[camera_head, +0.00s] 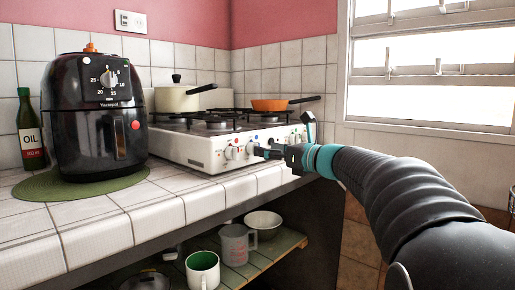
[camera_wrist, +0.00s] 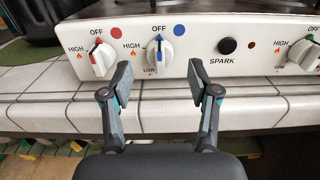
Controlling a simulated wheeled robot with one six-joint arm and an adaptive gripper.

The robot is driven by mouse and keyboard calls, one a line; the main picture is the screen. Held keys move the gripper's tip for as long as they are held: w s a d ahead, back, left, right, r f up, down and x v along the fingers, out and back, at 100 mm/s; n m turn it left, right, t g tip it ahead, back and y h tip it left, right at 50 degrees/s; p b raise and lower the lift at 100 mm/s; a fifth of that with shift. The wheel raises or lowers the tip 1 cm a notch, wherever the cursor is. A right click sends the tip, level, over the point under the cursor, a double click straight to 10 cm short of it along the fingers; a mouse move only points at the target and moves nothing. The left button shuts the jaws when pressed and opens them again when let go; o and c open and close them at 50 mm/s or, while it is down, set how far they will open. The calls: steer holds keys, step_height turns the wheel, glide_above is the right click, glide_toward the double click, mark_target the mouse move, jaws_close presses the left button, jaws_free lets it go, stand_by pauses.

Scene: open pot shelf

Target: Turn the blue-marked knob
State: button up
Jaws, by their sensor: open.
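The blue-marked knob (camera_wrist: 158,54) is white with a blue stripe and sits on the stove's front panel below a blue dot. Its stripe stands about upright, toward the OFF label. My gripper (camera_wrist: 158,80) is open, with one finger to each side of the knob and a little below it in the wrist view. The fingers look apart from the knob, and nothing is between them. In the head view my gripper (camera_head: 263,151) is in front of the stove panel, close to the knobs.
A red-marked knob (camera_wrist: 102,58) is just left of the left finger. A black spark button (camera_wrist: 228,45) and a green-marked knob (camera_wrist: 304,54) are to the right. The tiled counter edge (camera_wrist: 60,110) runs below the panel. A cream pot (camera_head: 178,98) and orange pan (camera_head: 269,104) stand on the stove.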

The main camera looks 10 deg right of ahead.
steer(key=shift+x, duration=2.2)
steer(key=c, duration=1.1)
steer(key=shift+f, duration=0.1)
